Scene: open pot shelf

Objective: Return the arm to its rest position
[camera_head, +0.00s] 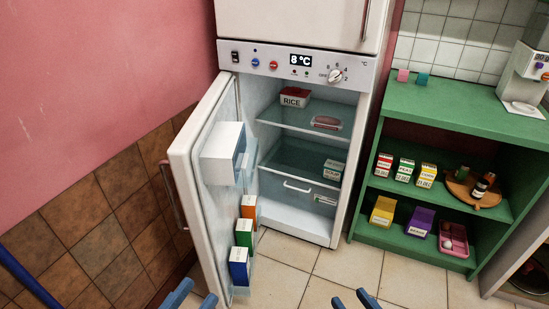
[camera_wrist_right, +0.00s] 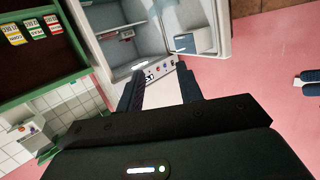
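My left gripper (camera_head: 194,297) shows at the bottom edge of the head view, in front of the fridge door. Its two blue fingertips are apart with nothing between them. My right gripper (camera_head: 352,301) is at the bottom edge, right of the left one, over the tiled floor. Its fingertips are also apart. In the right wrist view the right gripper (camera_wrist_right: 158,88) has two dark fingers spread with no object between them. The open fridge lies beyond them. Both arms are mostly out of the head view.
The fridge door (camera_head: 186,170) stands open to the left, with cartons in its lower rack. Inside the fridge are a RICE container (camera_head: 294,97) and packages. A green shelf (camera_head: 460,103) with boxes stands on the right. The floor (camera_head: 349,270) between is clear.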

